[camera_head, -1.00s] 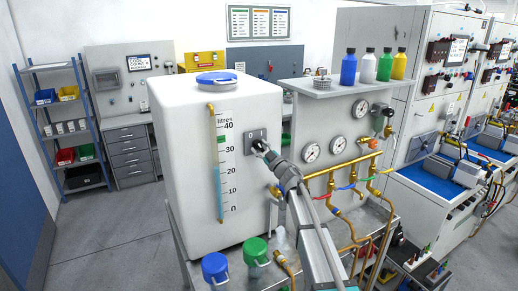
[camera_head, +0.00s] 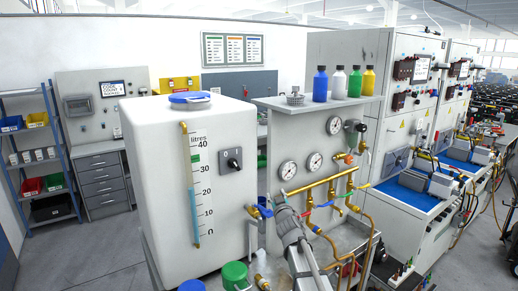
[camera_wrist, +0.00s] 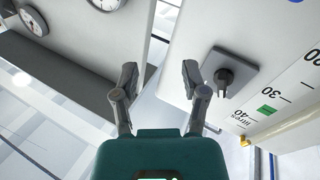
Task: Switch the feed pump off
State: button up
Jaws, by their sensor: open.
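The white tank (camera_head: 150,200) stands in the middle left of the head view, with a litre scale and a blue level strip. On its face is a grey switch plate (camera_head: 232,160) with a dark rotary knob and a "0" mark. It also shows in the wrist view, where the knob (camera_wrist: 228,78) stands right of the fingers and apart from them. My gripper (camera_head: 278,204) is below and right of the switch in the head view. In the wrist view my gripper (camera_wrist: 158,80) is open with nothing between its fingers. The knob's exact pointing is hard to tell.
Brass pipes (camera_head: 325,190) with coloured valve handles and several gauges (camera_head: 315,161) are right of my gripper. Bottles stand on a shelf (camera_head: 318,102) above. The space before the switch is clear.

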jog(key=s+d+f+m+g+h+b, duration=0.25)
jog(key=s+d+f+g, duration=0.35)
jog(key=f, duration=0.3)
jog(key=s+d+f+m+g+h+b, duration=0.1)
jog(key=s+d+f+m+g+h, duration=0.2)
jog(key=s+d+f, duration=0.35)
jog(key=s+a+f+g+y+b, duration=0.1)
jog(key=s+f+g, duration=0.4)
jog(key=s, duration=0.6)
jog(key=s+a+f+g+y+b, duration=0.1)
jog(key=s+f+g+b, duration=0.1)
jog(key=s+f+g, duration=0.2)
jog(key=s+f, duration=0.3)
jog(key=s, duration=0.4)
jog(key=shift+s+f+g+b, duration=0.15)
jog(key=shift+s+g+b, duration=0.05)
jog(key=shift+g+b, duration=0.2)
jog(key=shift+n, duration=0.25)
